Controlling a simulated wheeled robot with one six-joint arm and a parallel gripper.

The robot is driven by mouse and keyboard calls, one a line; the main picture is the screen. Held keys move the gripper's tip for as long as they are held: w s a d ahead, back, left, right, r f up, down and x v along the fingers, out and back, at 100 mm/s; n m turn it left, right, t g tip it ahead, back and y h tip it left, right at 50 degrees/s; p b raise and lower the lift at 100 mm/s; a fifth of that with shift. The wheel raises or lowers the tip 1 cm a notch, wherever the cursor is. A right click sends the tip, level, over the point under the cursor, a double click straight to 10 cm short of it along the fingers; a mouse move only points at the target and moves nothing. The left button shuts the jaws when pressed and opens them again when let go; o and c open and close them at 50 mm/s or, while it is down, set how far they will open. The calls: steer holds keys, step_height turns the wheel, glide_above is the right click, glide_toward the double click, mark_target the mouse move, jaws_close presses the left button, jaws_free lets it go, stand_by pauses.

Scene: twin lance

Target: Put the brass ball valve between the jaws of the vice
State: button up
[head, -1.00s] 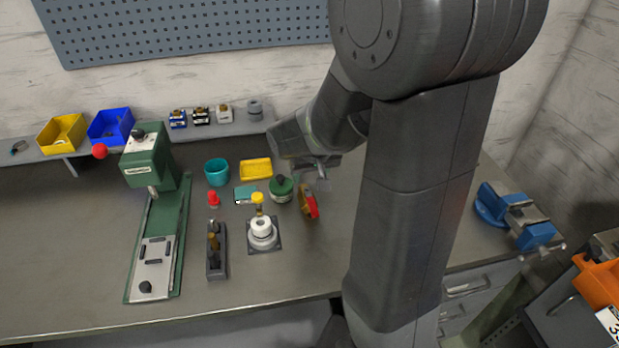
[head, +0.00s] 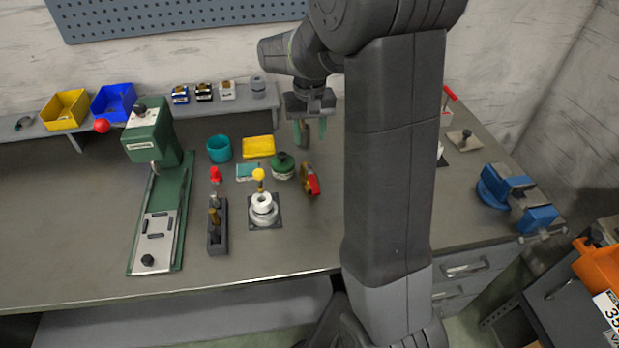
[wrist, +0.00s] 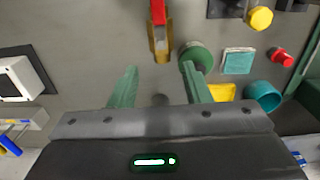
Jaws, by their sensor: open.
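The brass ball valve (head: 307,180) with a red lever lies on the bench, just right of a round green-lidded tin. In the wrist view the valve (wrist: 160,42) shows beyond my fingertips, its red lever pointing away. My gripper (head: 311,132) is open and empty above the bench, behind the valve in the head view. Its two green fingers (wrist: 160,85) also show in the wrist view, apart from the valve. The blue vice (head: 515,196) stands at the right end of the bench; its jaw gap is hard to make out.
The green tin (head: 283,166), a yellow tray (head: 258,146), a teal cup (head: 219,148) and a white flanged part (head: 263,209) stand left of the valve. A green press (head: 155,180) is farther left. A post on a plate (head: 465,139) stands behind the vice.

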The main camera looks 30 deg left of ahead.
mark_target(309, 167)
step_height(309, 167, down, 10)
steer(key=shift+s+f+p, duration=0.1)
steer(key=shift+p, duration=0.55)
jaws_close()
stand_by(1.2)
